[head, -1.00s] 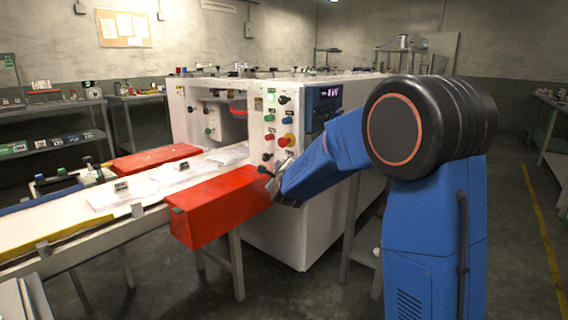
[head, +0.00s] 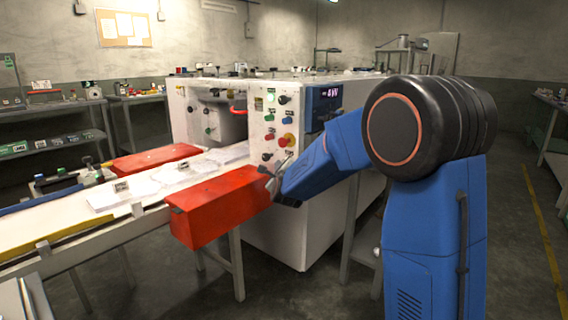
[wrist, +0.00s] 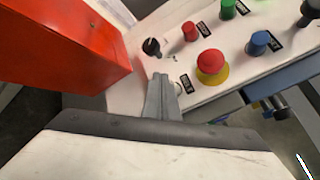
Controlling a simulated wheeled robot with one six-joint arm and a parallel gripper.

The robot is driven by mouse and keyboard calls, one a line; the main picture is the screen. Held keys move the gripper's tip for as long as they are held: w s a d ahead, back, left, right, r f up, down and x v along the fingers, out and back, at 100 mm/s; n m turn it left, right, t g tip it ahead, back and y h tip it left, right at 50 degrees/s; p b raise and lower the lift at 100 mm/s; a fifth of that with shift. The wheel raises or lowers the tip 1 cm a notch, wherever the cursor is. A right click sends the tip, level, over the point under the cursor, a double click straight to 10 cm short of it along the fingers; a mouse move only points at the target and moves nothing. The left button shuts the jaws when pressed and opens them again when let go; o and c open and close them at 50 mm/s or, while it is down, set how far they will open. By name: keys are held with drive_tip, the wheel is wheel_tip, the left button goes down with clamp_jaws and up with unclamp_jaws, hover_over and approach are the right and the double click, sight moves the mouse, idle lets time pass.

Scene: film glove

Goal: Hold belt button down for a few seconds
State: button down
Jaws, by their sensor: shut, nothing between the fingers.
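The white control panel (head: 262,126) on the machine's front carries several buttons and knobs. In the wrist view I see a black knob (wrist: 151,47), a red button (wrist: 189,31), a green button (wrist: 228,9), a blue button (wrist: 259,42) and a red mushroom button (wrist: 211,63) on a yellow base. The labels are too small to read, so I cannot tell which is the belt button. My gripper (wrist: 162,84) is shut and empty, its tips at the panel's lower part, below the black knob. Whatever lies directly behind the tips is hidden; I cannot tell if they touch. It also shows in the head view (head: 277,176).
A red box-shaped guard (head: 215,205) juts out close beside my gripper; it also fills the upper left of the wrist view (wrist: 60,45). The conveyor (head: 120,205) with white packs runs off to the left. Open floor lies at right.

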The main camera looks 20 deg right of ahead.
drive_tip(key=shift+d, duration=0.1)
drive_tip(key=shift+w+d, duration=0.25)
drive_tip(key=shift+w+d, duration=0.25)
drive_tip(key=shift+d, duration=0.1)
idle(2.9)
drive_tip(key=shift+s+a, duration=0.1)
idle(1.5)
drive_tip(key=shift+s+a, duration=0.45)
drive_tip(key=shift+a, duration=0.15)
drive_tip(key=shift+s+a, duration=0.75)
drive_tip(key=shift+a, duration=0.25)
drive_tip(key=shift+s+a, duration=0.7)
drive_tip(key=shift+a, duration=0.3)
